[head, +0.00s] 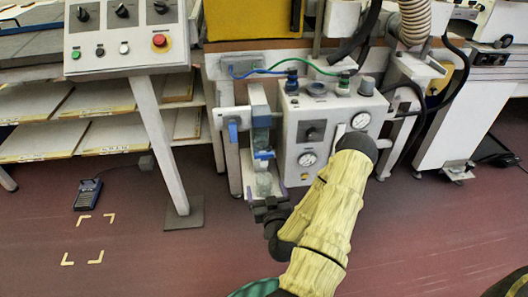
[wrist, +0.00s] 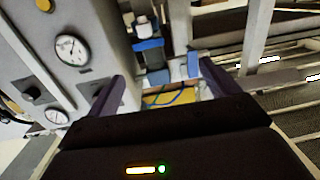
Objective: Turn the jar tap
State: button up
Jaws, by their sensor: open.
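A smaller clear vessel (head: 264,184) stands under the blue piece. My gripper (head: 268,206) is low in front of this column, partly hidden by my wrist. In the wrist view my gripper (wrist: 162,72) is open and empty, its two dark fingers apart. The blue parts appear between and beyond the fingertips; I see no contact.
The grey box (head: 292,130) with round gauges (head: 307,158) is close to the right of the jar. A blue clip (head: 233,130) on a post is at its left. A slanted button panel (head: 125,35) stands on a leg further left. The red floor is open in front.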

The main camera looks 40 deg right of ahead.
jog(key=shift+s+d+r+m+h, duration=0.2)
jog(key=shift+s+d+m+h, duration=0.4)
jog(key=shift+h, duration=0.2)
jog(key=shift+w+f, duration=0.1)
jog(key=b, duration=0.9)
send_near(264, 155)
jog(key=shift+v, duration=0.85)
jog(key=b, duration=0.4)
jog(key=shift+w+d+b, duration=0.25)
jog(key=shift+w+b, duration=0.05)
jog(key=shift+w, duration=0.05)
jog(key=p+x, duration=0.2)
jog(key=x, duration=0.9)
jog(key=shift+w+d, duration=0.2)
jog(key=shift+w, duration=0.1)
